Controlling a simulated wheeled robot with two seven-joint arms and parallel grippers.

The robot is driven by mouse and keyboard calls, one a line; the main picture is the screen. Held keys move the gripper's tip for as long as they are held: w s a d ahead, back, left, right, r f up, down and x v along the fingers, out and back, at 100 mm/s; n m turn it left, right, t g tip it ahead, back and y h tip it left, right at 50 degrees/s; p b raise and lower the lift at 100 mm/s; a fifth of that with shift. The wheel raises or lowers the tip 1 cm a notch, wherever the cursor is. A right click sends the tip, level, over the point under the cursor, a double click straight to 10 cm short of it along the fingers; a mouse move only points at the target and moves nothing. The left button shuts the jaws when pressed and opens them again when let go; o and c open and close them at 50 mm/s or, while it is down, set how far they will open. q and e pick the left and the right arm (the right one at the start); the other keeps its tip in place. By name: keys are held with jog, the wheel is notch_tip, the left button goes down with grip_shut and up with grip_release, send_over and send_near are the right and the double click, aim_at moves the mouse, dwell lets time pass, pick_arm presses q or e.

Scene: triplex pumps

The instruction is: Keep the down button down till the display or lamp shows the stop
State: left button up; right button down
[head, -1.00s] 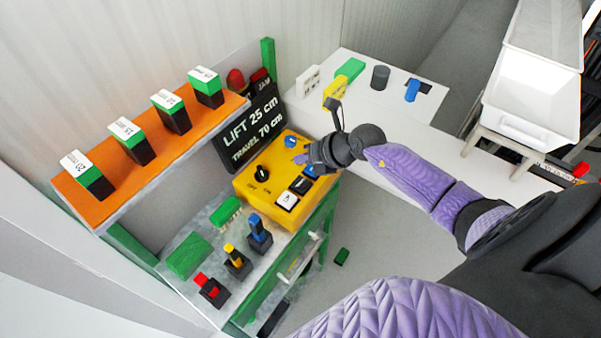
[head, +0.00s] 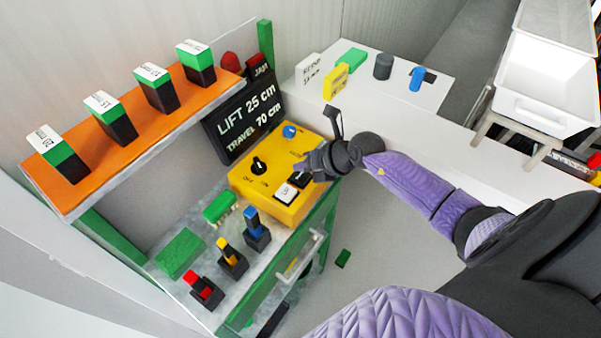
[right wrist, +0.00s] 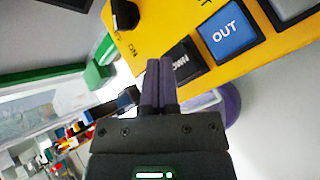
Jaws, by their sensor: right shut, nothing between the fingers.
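The yellow control box (head: 272,180) stands on the bench with a black knob, a white button (head: 285,193) and a black button (head: 297,180). In the right wrist view the black button (right wrist: 184,68) carries partly hidden lettering that looks like DOWN, beside a blue OUT button (right wrist: 229,34). My right gripper (right wrist: 159,62) is shut and empty, its fingertips at the black button's edge; I cannot tell whether they touch it. In the head view the right gripper (head: 308,170) hides the blue OUT button. The display (head: 247,120) reads LIFT 25 cm, TRAVEL 70 cm. My left gripper is not in view.
A red lamp (head: 230,61) and a JAM lamp (head: 257,65) stand above the display. An orange shelf (head: 75,185) with several green-and-black blocks is at the left. Red, yellow and blue levers stand in front of the box. A white table (head: 435,98) is behind.

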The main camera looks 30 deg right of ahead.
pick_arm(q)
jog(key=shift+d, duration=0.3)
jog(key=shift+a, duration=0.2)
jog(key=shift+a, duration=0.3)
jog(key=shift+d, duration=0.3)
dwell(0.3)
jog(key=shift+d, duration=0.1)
pick_arm(e)
jog(key=shift+f, duration=0.15)
jog(key=shift+f, duration=0.3)
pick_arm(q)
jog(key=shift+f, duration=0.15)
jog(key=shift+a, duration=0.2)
